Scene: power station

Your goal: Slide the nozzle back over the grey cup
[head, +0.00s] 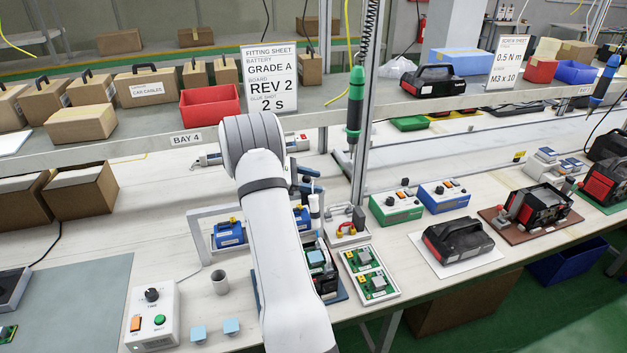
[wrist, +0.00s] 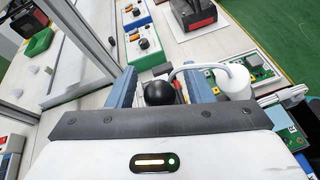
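The grey cup (head: 219,282) stands upright and open on the white bench, left of my arm in the head view, with nothing over it. A white cylinder (head: 314,206) with a narrow lower end, likely the nozzle unit, is beside my gripper (head: 306,184), well to the right of the cup. In the wrist view the white cylinder (wrist: 234,82) has a white hose, and a round black knob (wrist: 160,92) sits between the blue fingers of my gripper (wrist: 160,82). The fingers look apart, with small gaps beside the knob. The nozzle's tip is hidden in the wrist view.
Light blue blocks (head: 231,326) and a timer box (head: 152,314) stand near the cup. Blue units in a grey frame (head: 229,234) stand behind it. Green circuit boards (head: 370,273) lie right of my arm. A metal post (head: 366,120) rises behind my gripper.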

